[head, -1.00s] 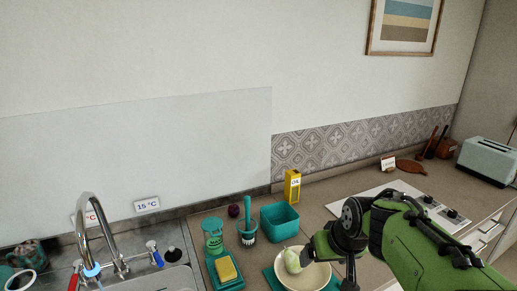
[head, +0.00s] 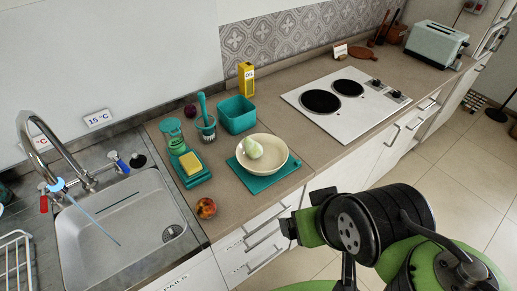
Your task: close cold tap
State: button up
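The cold tap (head: 138,160), a blue-tipped lever, is on the right side of the chrome faucet (head: 72,158) in the head view. A red-tipped lever (head: 43,204) is on the left side. A thin blue line runs from the spout's end down into the sink (head: 150,200); it looks like a stream of water. A "15 °C" card (head: 97,119) is on the wall above the blue lever. My gripper (head: 297,228) is in front of the drawers, well to the right of the cold tap and apart from it. Its fingers are not clear enough to tell open from shut.
Between sink and hob (head: 345,98), the counter holds a green soap bottle (head: 172,135), brush holder (head: 205,126), sponge (head: 190,162), teal bin (head: 237,114), yellow oil box (head: 246,78), bowl with a pear (head: 275,165) and round fruit (head: 206,208). A wire rack (head: 15,262) stands left.

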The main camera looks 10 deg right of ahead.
aim_at(113, 156)
jog(key=u, duration=1.25)
jog(key=i+u, duration=0.15)
jog(key=u, duration=0.2)
jog(key=i+u, duration=0.2)
jog(key=u, duration=0.15)
